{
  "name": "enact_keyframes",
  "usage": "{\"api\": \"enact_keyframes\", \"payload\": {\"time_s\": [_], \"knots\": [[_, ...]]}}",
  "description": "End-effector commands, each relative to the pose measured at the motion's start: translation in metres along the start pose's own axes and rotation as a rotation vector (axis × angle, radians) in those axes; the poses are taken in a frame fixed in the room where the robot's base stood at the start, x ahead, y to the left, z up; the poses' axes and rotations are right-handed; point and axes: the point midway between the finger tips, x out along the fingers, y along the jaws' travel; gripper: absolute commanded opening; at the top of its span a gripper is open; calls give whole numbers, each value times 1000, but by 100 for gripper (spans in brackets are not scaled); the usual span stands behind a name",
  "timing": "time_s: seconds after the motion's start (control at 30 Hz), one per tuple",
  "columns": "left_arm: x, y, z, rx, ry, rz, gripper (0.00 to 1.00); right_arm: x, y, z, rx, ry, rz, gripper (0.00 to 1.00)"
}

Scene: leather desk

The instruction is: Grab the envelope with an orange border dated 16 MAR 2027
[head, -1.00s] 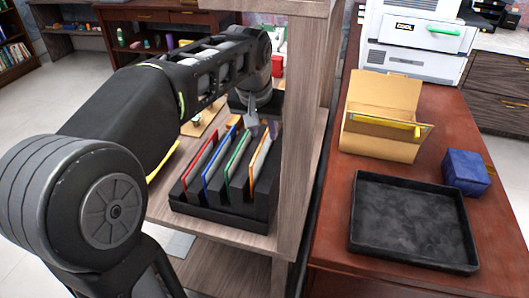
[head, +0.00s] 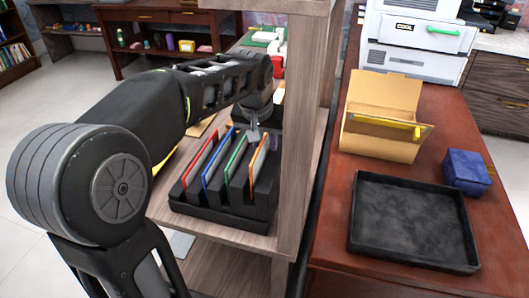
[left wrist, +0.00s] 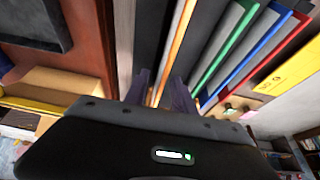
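The orange-bordered envelope (head: 259,156) stands upright in the rightmost slot of a black rack (head: 222,213). Its orange edge (left wrist: 177,45) also shows in the left wrist view. No date can be read on it. My left gripper (head: 254,130) is at the top of this envelope. In the left wrist view, its two fingers (left wrist: 160,88) are apart, one on each side of the orange edge, with visible gaps. Red (head: 198,160), blue (head: 217,160) and green (head: 236,158) edged envelopes stand in the other slots. My right gripper is out of view.
The rack stands on a wooden shelf (head: 205,239) beside an upright post (head: 302,130). A dark desk to the right holds an empty black tray (head: 410,222), a blue box (head: 467,172) and a tan folder box (head: 380,150).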

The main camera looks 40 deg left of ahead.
Motion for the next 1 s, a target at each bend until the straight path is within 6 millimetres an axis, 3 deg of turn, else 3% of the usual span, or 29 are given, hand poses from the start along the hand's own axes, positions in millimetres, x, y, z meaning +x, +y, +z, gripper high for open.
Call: {"api": "enact_keyframes", "payload": {"time_s": [0.37, 1.0], "knots": [[0, 0, 0, 0, 0, 0, 1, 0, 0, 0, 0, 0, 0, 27], [0, 0, 0, 0, 0, 0, 0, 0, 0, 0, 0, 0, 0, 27]]}}
